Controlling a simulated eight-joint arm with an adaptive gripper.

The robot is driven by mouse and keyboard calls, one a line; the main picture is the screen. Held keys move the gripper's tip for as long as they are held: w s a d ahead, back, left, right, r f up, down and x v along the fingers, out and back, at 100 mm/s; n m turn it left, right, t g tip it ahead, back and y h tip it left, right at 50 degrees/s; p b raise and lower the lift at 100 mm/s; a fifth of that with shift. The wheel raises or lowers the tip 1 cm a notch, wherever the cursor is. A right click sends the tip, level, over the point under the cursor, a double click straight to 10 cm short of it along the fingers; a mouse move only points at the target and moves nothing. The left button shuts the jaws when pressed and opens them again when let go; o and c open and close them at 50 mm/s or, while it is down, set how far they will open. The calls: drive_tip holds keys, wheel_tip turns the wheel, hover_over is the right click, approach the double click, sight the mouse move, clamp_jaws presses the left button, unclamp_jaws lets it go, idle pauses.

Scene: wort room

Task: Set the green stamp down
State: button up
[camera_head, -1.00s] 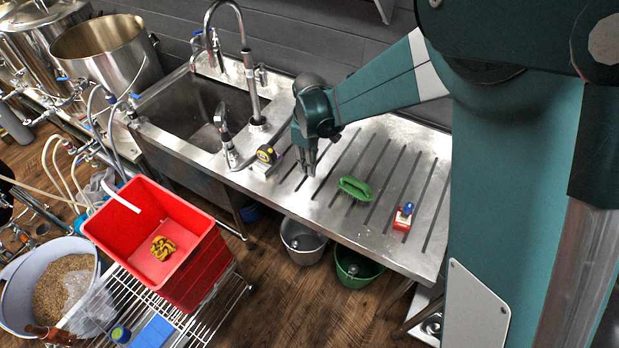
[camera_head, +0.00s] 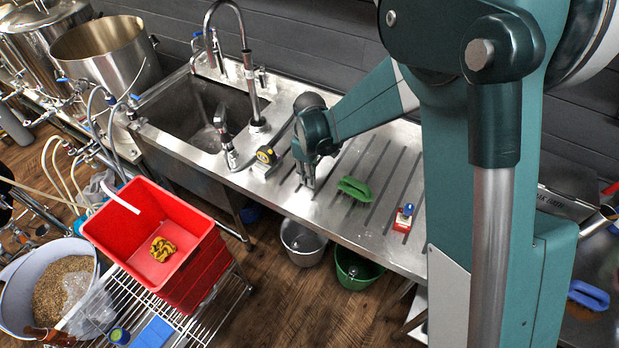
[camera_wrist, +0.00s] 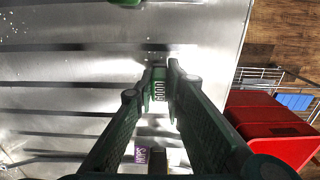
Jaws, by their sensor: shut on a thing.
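My gripper (camera_head: 307,181) points down over the ribbed steel drainboard (camera_head: 330,208), between the tap and a green brush. In the wrist view my gripper (camera_wrist: 166,80) is shut on a small green block with pale markings, the green stamp (camera_wrist: 159,92), held between the fingertips. In the head view the fingers hide the stamp. It is low over the board; I cannot tell whether it touches the steel.
The green brush (camera_head: 354,189) and a red-and-blue object (camera_head: 403,217) lie right of my gripper. A yellow-black object (camera_head: 266,156) is left. A red bin (camera_head: 160,240) stands beyond the board's front edge.

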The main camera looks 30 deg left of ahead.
drive_tip(key=shift+f, duration=0.3)
drive_tip(key=shift+f, duration=0.15)
drive_tip(key=o, duration=0.9)
drive_tip(key=shift+r, duration=0.2)
drive_tip(key=shift+r+p, duration=0.35)
drive_tip(key=shift+r, duration=5.65)
